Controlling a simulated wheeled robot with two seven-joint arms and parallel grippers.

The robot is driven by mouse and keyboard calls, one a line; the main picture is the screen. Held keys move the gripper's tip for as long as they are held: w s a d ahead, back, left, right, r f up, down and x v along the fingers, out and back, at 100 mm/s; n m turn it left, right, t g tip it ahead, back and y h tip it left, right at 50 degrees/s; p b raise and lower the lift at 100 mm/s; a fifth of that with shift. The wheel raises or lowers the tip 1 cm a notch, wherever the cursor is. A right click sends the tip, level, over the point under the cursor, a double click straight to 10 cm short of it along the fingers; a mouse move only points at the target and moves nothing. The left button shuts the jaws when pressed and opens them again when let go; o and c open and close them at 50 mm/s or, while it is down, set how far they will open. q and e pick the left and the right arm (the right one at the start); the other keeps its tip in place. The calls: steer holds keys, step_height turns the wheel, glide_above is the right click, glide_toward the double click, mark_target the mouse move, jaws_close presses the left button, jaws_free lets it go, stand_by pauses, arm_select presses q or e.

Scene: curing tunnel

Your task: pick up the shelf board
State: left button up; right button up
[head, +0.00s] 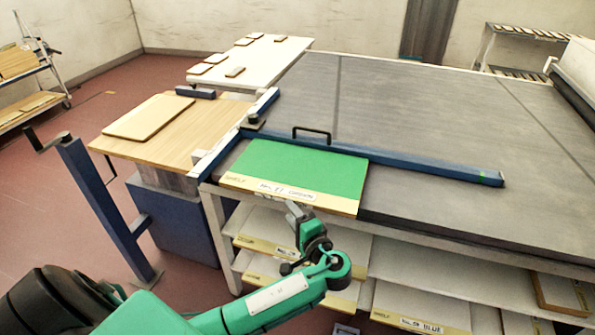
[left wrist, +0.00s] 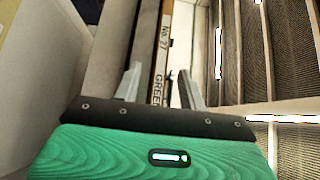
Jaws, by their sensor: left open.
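The shelf board (head: 300,168) is a flat green panel lying at the front left corner of the grey table in the head view. Its pale front edge carries a yellow "SHELF" mark and a white label. My left gripper (head: 297,208) is just in front of and below that edge, near its middle. In the left wrist view the open fingers of my left gripper (left wrist: 160,72) stand on either side of the board's labelled edge (left wrist: 164,45), which reads "No. 27 GREEN". I cannot tell whether the edge is between the fingers or beyond them. My right gripper is not in view.
A blue bar (head: 420,165) with a black handle (head: 311,130) lies across the grey table (head: 440,110) behind the board. Several other boards fill the shelves below. A wooden side table (head: 178,142) holds a pale board at left. A blue crank post (head: 95,195) stands nearby.

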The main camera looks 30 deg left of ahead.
mark_target(279, 199)
arm_select(q)
steer(key=x, duration=0.1)
steer(key=p+x, duration=0.1)
steer(key=x, duration=0.3)
steer(key=shift+s+a+r+p, duration=0.15)
steer(key=shift+s+p, duration=0.1)
steer(key=shift+p, duration=0.15)
steer(key=shift+w+a, duration=0.1)
steer(key=shift+a, duration=0.05)
jaws_close()
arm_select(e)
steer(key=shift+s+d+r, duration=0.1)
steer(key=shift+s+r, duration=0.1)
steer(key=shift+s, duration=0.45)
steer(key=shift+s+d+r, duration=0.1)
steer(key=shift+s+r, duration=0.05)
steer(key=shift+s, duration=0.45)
